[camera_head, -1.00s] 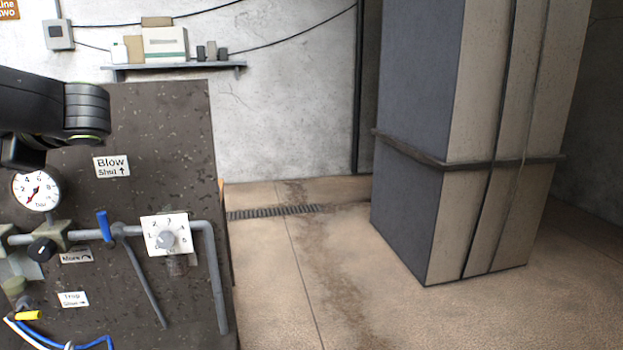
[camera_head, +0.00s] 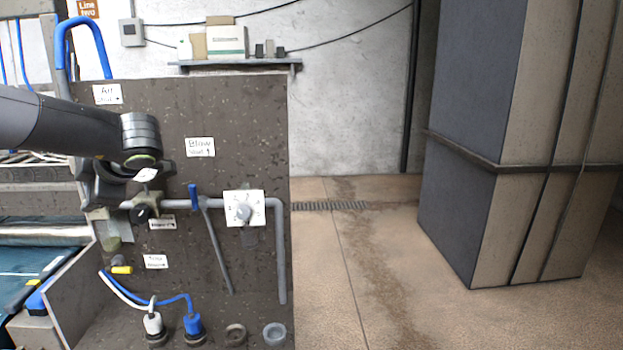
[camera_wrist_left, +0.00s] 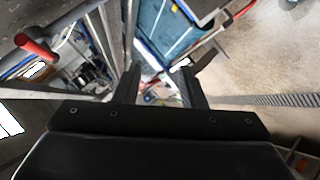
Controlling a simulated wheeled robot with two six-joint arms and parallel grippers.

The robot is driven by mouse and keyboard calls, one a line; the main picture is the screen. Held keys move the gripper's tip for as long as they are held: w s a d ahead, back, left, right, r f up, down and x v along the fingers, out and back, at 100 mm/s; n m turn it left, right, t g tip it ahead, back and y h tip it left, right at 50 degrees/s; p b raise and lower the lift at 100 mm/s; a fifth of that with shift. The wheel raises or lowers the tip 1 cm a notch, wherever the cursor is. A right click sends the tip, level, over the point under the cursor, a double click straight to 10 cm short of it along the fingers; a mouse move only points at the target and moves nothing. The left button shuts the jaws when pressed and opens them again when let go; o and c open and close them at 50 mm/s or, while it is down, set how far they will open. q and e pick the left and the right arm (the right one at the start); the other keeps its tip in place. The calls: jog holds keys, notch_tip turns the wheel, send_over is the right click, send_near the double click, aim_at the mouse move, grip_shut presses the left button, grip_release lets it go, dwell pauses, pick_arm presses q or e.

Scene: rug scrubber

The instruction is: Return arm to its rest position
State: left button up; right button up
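My left arm (camera_head: 60,125) comes in from the left in the head view, in front of a dark speckled panel (camera_head: 250,130). Its wrist is bent, and the dark gripper body (camera_head: 98,190) hangs in front of the panel's left part. In the left wrist view the two fingers of my left gripper (camera_wrist_left: 160,82) stand apart with nothing between them. My right gripper is in neither view.
A strapped pillar (camera_head: 470,130) stands right. Floor (camera_head: 345,290) between them is clear.

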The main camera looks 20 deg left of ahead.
pick_arm(q)
jog(key=w+d+f+t+h, duration=0.15)
jog(key=d+f+h, duration=0.35)
jog(key=f, duration=0.5)
jog(key=d+f+t+h, duration=0.2)
jog(key=d+f+h, duration=0.4)
jog(key=f, duration=0.5)
jog(key=w+d+f+n+t+h, duration=0.25)
jog(key=d+n+t+h, duration=0.6)
jog(key=d, duration=0.45)
jog(key=s+a+f+n+y, duration=0.4)
jog(key=n+y, duration=0.3)
jog(key=n, duration=0.6)
jog(key=s+a+f+n+y, duration=0.25)
jog(key=f+n+y, duration=0.4)
jog(key=n, duration=0.75)
jog(key=s+d+f+n+g+h, duration=0.3)
jog(key=s+d+f+n+g, duration=0.45)
jog(key=s+d+f, duration=0.4)
notch_tip(320, 180, down, 23)
jog(key=s+g, duration=0.2)
jog(key=s, duration=0.1)
jog(key=s+f+h, duration=0.1)
jog(key=s+f, duration=1.4)
jog(key=f, duration=0.1)
jog(key=shift+d+f+g, duration=0.35)
jog(key=shift+d+g, duration=0.05)
jog(key=shift+g, duration=0.05)
